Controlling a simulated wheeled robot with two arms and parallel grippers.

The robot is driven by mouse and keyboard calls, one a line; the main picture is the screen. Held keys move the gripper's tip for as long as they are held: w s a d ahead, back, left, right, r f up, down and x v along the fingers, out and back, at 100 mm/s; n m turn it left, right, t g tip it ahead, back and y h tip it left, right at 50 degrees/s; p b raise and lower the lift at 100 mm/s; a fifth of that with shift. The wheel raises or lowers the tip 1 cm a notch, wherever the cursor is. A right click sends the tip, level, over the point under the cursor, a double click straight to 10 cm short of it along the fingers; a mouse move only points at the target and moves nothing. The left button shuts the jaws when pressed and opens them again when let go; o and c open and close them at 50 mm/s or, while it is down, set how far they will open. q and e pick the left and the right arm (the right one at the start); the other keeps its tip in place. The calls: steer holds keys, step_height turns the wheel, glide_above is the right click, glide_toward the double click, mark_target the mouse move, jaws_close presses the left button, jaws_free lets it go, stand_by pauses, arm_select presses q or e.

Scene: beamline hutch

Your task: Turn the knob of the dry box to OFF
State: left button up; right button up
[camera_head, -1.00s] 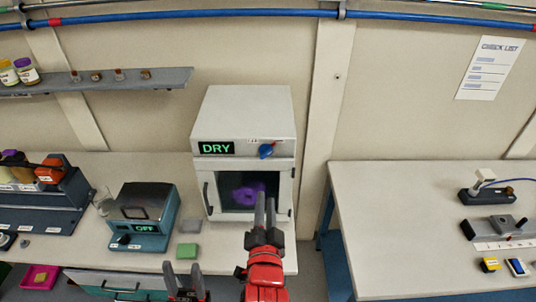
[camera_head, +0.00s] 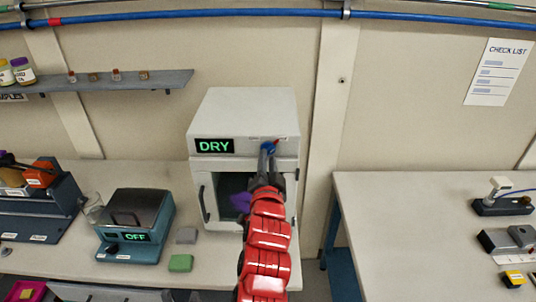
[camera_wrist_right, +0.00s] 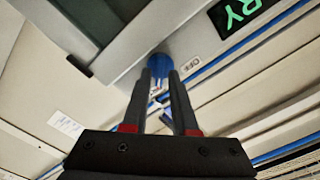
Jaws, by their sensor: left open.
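The dry box (camera_head: 243,112) is a white cabinet with a dark window, and its display (camera_head: 215,146) reads DRY in green. Its blue knob (camera_head: 268,147) with a red mark is at the upper right of the front. In the right wrist view, the knob (camera_wrist_right: 160,66) is at my fingertips, near a small OFF label (camera_wrist_right: 190,64). My right gripper (camera_head: 268,160) reaches up to the knob, one finger on each side; whether the fingers press on it is unclear. My left gripper (camera_head: 192,297) barely shows at the bottom edge, open and away from the box.
A teal device (camera_head: 137,225) reading OFF stands left of the dry box, with grey (camera_head: 187,235) and green (camera_head: 180,263) blocks between. A shelf (camera_head: 120,82) hangs above left. A second table (camera_head: 400,225) stands right, past a gap.

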steer(key=shift+w, duration=1.15)
steer(key=shift+c, duration=0.3)
jaws_close()
